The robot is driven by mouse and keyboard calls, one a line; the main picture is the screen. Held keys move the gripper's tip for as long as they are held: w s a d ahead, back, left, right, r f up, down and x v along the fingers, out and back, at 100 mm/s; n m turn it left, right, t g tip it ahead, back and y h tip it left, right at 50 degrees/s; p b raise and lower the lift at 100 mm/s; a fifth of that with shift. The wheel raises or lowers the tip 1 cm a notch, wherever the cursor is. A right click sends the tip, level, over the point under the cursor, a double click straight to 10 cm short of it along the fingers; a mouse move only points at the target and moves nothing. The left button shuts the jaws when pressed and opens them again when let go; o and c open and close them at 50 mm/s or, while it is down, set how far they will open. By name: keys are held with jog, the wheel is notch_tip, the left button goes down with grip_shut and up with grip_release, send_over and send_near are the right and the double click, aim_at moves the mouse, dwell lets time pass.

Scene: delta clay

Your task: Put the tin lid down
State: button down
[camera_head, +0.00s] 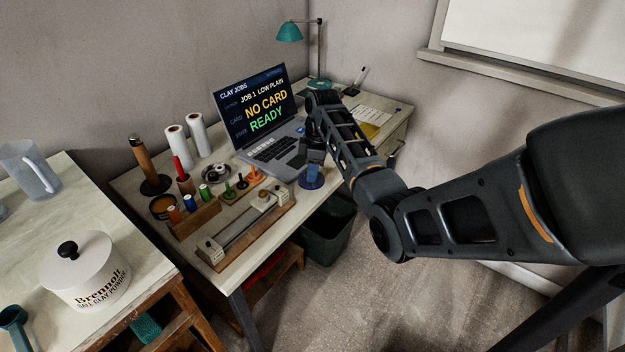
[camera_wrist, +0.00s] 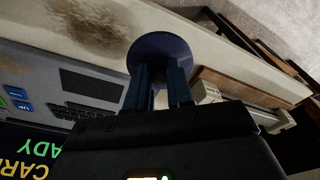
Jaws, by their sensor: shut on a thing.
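My gripper (camera_head: 313,172) is over the front part of the desk, right of the laptop, pointing down. It is shut on a dark blue round disc, which I take for the tin lid (camera_head: 311,184). The lid also shows in the wrist view (camera_wrist: 160,46), beyond the two blue fingers (camera_wrist: 160,85). The fingers hide its middle and whatever they grip there. The lid looks flat and close to the desk top near its front edge. I cannot tell whether it touches. A round, open-looking tin (camera_head: 162,207) stands at the desk's left end.
The laptop (camera_head: 262,115) is open just left of my gripper. A wooden fixture with a metal rail (camera_head: 245,228) and several coloured spools lie left. A dark bin (camera_head: 328,235) stands below the front edge. Papers (camera_head: 372,116) and a teal lamp (camera_head: 290,32) are at the back.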

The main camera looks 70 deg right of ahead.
aim_at(318, 179)
jog(key=shift+f, duration=1.95)
jog(key=shift+f, duration=0.1)
jog(key=c, duration=1)
grip_release()
notch_tip(318, 179, up, 12)
jog(key=s, duration=0.1)
jog(key=shift+s+d, duration=0.15)
jog(key=shift+d, duration=0.1)
jog(key=shift+s, duration=0.1)
